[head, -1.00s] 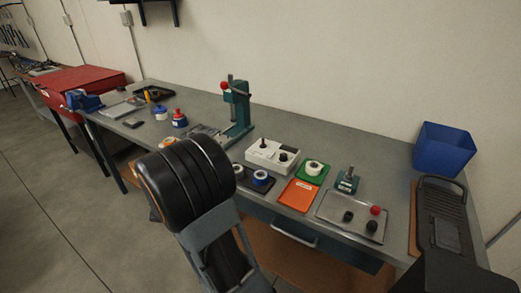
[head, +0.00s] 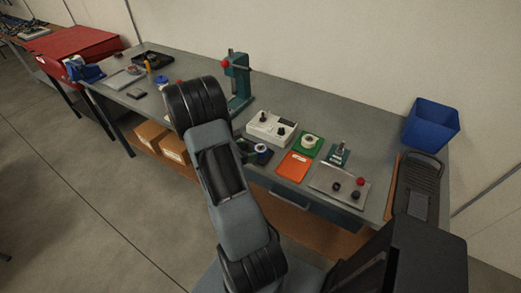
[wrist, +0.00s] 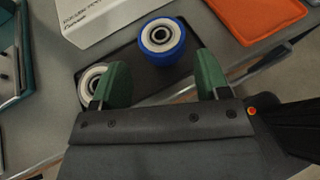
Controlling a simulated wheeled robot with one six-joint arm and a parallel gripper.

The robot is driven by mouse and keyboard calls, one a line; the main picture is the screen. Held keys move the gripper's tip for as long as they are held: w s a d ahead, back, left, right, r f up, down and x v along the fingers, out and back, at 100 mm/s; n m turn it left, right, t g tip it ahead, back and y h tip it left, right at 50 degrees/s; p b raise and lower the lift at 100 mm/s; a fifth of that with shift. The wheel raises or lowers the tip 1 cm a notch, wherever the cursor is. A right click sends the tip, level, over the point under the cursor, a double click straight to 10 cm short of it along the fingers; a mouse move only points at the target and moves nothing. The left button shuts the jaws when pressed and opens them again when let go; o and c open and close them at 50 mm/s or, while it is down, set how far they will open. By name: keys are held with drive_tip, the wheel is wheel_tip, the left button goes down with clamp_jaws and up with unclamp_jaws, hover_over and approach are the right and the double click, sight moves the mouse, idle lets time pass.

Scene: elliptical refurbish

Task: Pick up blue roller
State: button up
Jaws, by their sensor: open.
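The blue roller (wrist: 162,40) has a blue rim, a white hub and a dark bore. It lies on a dark tray (wrist: 135,62) in the wrist view, just beyond my open fingers. My gripper (wrist: 166,84) has two green fingers spread apart with nothing between them. A white roller (wrist: 92,84) lies on the same tray, partly hidden behind the left finger.
A white control box (head: 270,127) stands behind the tray. A green press (head: 239,82) stands behind my arm. A blue bin (head: 431,126) is at the far right.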

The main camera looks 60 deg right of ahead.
sight(262, 148)
drive_tip(key=shift+p+x, duration=0.8)
drive_tip(key=shift+x, duration=2.35)
drive_tip(key=shift+s+r, duration=0.1)
drive_tip(key=c, duration=0.6)
